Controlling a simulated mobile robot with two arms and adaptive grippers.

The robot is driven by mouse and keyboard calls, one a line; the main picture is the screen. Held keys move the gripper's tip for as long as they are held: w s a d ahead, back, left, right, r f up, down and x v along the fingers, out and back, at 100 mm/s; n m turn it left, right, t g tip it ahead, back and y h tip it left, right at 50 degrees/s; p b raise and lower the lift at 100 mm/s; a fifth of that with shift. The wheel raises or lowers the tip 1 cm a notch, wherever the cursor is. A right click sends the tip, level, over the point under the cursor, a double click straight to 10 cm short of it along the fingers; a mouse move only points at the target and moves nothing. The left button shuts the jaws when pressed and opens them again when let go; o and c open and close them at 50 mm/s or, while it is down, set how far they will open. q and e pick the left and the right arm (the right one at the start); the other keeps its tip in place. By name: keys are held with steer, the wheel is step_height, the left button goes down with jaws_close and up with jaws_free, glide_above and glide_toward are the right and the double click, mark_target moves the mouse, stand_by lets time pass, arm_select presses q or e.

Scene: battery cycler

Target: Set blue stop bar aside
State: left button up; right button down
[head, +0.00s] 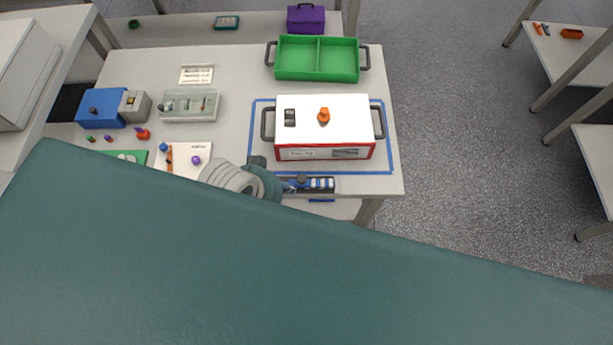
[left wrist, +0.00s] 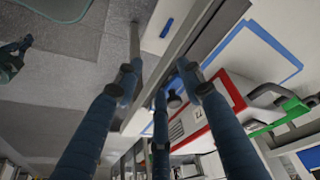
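My left gripper (head: 308,184) reaches to the front edge of the table, in front of the white and red cycler box (head: 348,118). In the left wrist view its dark blue fingers (left wrist: 160,85) are spread apart with nothing held between them. A short blue bar (head: 321,200), likely the stop bar, shows just below the table's front edge. It also shows in the left wrist view as a small blue strip (left wrist: 167,28) on a pale surface, apart from the fingers. A dark shape at the left of the wrist view may be my right gripper; its fingers are unclear.
Blue tape (head: 391,150) outlines the cycler box on the table. A green tray (head: 318,77) stands behind it. A grey tray (head: 190,119), a blue device (head: 100,121) and small coloured parts lie at left. The floor right of the table is clear.

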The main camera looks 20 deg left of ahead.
arm_select(q)
steer(key=w+d+r+m+h, duration=0.2)
steer(key=w+d+r+m, duration=0.15)
steer(key=d, duration=0.45)
step_height(320, 180, up, 6)
steer(key=m+g+y, duration=0.4)
steer(key=m, duration=0.4)
glide_above(301, 178)
step_height(301, 178, down, 11)
steer(key=shift+r+p, duration=0.1)
steer(key=shift+p, duration=0.55)
jaws_close()
